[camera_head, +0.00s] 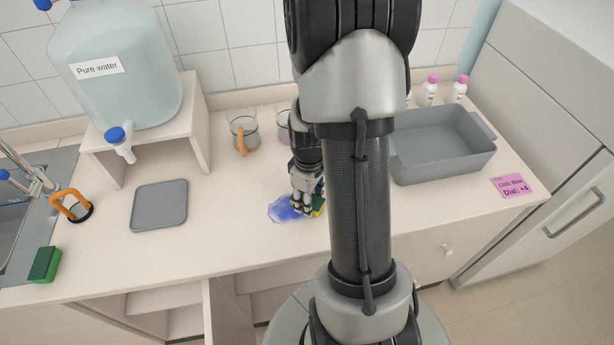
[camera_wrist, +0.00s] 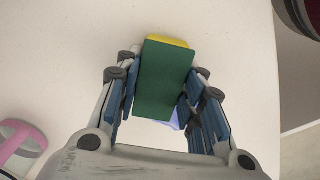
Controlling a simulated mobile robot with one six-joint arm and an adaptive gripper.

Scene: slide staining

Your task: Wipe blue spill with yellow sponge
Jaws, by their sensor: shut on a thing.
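My gripper (camera_wrist: 163,95) is shut on a sponge (camera_wrist: 165,78) with a green top and a yellow underside. In the head view the yellow edge of the sponge (camera_head: 318,207) shows at the right of my gripper (camera_head: 306,205), which points down at the counter. The blue spill (camera_head: 284,210) is on the counter at the left of the gripper, and part of it is hidden by the fingers. In the wrist view a little of the spill (camera_wrist: 175,119) shows beside the sponge. I cannot tell whether the sponge touches the counter.
A grey flat tray (camera_head: 159,205) lies left of the spill. Beakers (camera_head: 243,130) stand behind it. A grey bin (camera_head: 443,158) and a pink note (camera_head: 512,186) are at the right. A water tank (camera_head: 115,70) stands on a riser.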

